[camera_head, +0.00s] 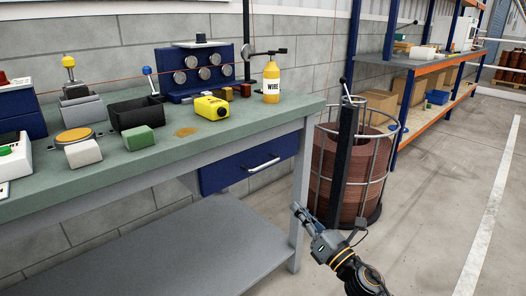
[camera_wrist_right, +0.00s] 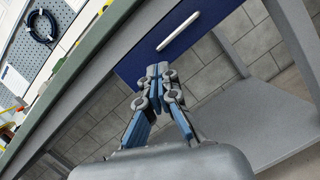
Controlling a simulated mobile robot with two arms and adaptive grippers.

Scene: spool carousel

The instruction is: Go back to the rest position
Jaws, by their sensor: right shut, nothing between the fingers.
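My right gripper (camera_head: 298,209) is low at the right of the workbench (camera_head: 225,154), close to its front leg in the picture. It is shut and empty. In the right wrist view, the closed fingers of my right gripper (camera_wrist_right: 158,75) point toward the blue drawer front (camera_wrist_right: 188,38) under the bench top, with nothing between them. In the head view, the blue drawer (camera_head: 248,163) with its pale handle is closed. My left gripper is not in either view.
A wire spool in a metal cage (camera_head: 345,165) stands on the floor right of the bench. A yellow WIRE bottle (camera_head: 271,82), a yellow device (camera_head: 211,107) and a black bin (camera_head: 136,112) stand on the bench. Shelving (camera_head: 415,64) is behind. The floor at right (camera_head: 450,190) is clear.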

